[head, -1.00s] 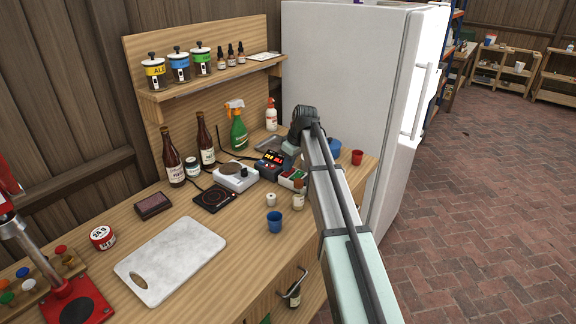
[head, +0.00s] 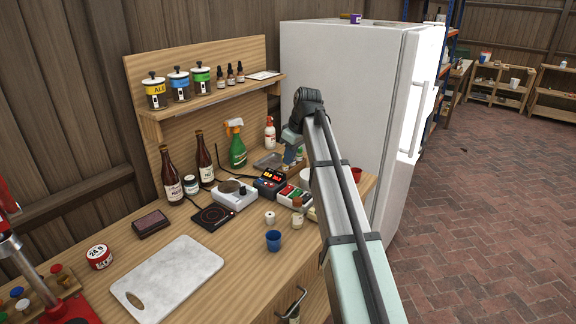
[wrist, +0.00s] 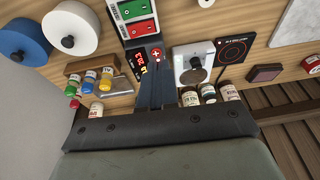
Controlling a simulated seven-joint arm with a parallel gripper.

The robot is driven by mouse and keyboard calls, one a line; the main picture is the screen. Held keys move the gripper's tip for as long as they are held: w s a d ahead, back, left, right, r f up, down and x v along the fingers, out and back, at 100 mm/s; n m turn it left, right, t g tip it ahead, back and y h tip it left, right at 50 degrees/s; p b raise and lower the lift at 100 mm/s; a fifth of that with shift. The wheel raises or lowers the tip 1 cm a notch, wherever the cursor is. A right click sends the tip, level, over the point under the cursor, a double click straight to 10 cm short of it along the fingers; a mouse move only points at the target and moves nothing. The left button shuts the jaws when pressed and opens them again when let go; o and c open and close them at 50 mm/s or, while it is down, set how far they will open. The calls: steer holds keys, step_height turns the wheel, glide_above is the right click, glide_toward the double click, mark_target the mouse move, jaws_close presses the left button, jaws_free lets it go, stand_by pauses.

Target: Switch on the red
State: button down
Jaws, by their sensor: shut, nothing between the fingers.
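A dark controller (head: 270,183) with lit digits stands on the bench, behind a low box with green and red panels (head: 295,197). The wrist view shows the controller's lit display (wrist: 139,62) and a red button with a white cross (wrist: 157,54). That box, with one green and one red panel (wrist: 141,29), lies just above them in the picture. My gripper (wrist: 154,70) is shut and empty. Its fingertips point towards the controller, below the red button in the picture; I cannot tell their height above it.
A scale (head: 234,196), a black hot plate (head: 213,217), brown bottles (head: 171,176) and a green spray bottle (head: 237,150) stand left of the controller. A white jar (head: 269,218) and a blue cup (head: 273,241) stand in front. The fridge (head: 335,90) is behind my arm.

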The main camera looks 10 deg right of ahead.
steer(key=shift+s+r, duration=0.2)
steer(key=shift+r, duration=0.45)
steer(key=shift+d, duration=0.1)
